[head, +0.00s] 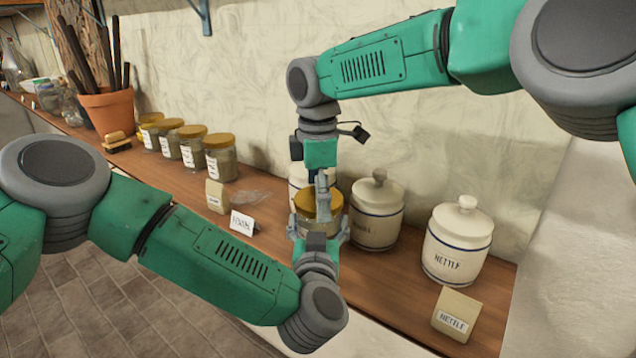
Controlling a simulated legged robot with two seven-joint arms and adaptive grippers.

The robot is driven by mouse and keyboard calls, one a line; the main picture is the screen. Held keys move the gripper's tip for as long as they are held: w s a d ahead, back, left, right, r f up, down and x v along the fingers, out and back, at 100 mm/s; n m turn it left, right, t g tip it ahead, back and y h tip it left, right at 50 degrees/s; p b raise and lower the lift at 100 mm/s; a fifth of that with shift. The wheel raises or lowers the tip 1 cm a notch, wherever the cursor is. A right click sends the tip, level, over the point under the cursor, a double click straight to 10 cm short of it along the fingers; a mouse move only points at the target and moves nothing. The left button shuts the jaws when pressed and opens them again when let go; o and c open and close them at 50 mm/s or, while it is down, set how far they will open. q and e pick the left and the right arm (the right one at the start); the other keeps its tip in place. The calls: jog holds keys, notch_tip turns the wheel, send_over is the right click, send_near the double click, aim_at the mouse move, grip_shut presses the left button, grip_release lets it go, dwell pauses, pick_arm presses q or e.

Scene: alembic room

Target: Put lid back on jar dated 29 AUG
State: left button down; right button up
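A glass jar (318,226) with a gold lid (307,207) stands near the middle of the wooden shelf. The lid sits at the jar's mouth; I cannot tell whether it is fully seated. My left gripper (320,234) comes from the front, its fingers on either side of the jar and seemingly touching it. My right gripper (322,188) points down from above, with one finger in front of the lid. Its other finger is hidden, so its grip is unclear. No date on this jar can be read.
Several gold-lidded jars (220,158) stand at the left. White ceramic canisters (458,242) stand behind and to the right, close to my grippers. A small card (242,222), a packet (216,196) and a NETTLE packet (456,313) sit near the front edge.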

jog(key=c, duration=1.2)
jog(key=shift+c, duration=0.2)
jog(key=m, duration=0.5)
jog(key=shift+m, duration=0.4)
jog(key=m, duration=0.7)
jog(key=o, duration=1.3)
jog(key=shift+f, duration=0.1)
